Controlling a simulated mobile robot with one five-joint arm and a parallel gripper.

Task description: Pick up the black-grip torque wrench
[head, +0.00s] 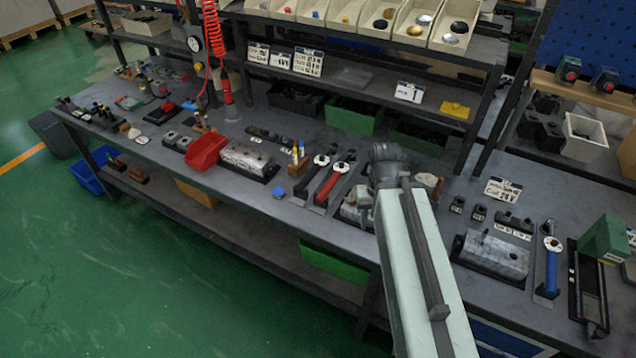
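A torque wrench with a black grip (307,184) lies on the workbench (238,201), left of centre, its pale round head towards the back. A wrench with a red grip (331,178) lies close beside it on the right. A third wrench, with a blue grip (551,269), lies far to the right. My pale green arm rises from the bottom of the picture and ends in a grey joint right of the red-grip wrench. My gripper's fingers do not show. The arm hides part of a valve block (354,211) and the bench behind it.
A wooden holder (297,166) stands just left of the black-grip wrench, with a blue cap (278,193) in front. A valve block (247,159) and red bin (207,151) are further left. Shelves with open bins (360,22) stand behind. Green floor lies clear in front.

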